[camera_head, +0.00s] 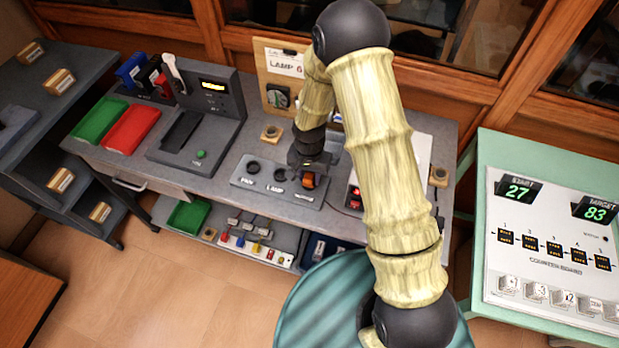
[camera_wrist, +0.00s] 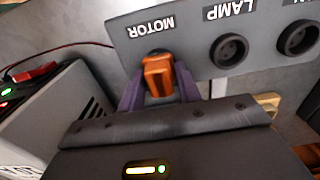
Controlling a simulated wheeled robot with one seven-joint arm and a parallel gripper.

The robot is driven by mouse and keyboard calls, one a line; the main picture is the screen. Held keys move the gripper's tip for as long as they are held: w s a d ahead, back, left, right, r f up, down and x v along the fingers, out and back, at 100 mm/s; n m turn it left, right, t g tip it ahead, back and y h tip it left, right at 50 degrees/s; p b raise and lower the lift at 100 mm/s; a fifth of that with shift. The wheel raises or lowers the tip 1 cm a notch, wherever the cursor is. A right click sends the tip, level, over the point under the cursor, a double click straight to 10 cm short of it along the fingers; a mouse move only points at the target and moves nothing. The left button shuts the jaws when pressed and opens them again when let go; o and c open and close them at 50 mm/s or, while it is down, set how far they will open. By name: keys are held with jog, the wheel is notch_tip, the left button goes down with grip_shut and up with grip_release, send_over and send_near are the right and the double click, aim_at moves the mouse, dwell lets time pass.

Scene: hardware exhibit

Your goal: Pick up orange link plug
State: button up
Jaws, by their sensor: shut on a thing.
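The orange link plug (camera_head: 309,181) is at the right end of the grey socket panel (camera_head: 262,187) on the bench. In the wrist view the orange link plug (camera_wrist: 158,76) stands at the place marked MOTOR, between my gripper's two purple fingers. My gripper (camera_head: 308,166) reaches down over it in the head view. In the wrist view my gripper (camera_wrist: 160,92) is shut on the plug. Whether the plug is still seated in its socket is hidden. The LAMP socket (camera_wrist: 229,50) and another socket (camera_wrist: 300,38) beside it look empty.
A grey console (camera_head: 205,125) and green and red trays (camera_head: 131,128) lie left on the bench. A counter board (camera_head: 550,245) is at the right.

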aim_at(310, 175)
jog(key=shift+r, duration=0.1)
notch_tip(310, 175, up, 10)
jog(key=shift+f+b, duration=0.1)
jog(key=shift+b, duration=0.6)
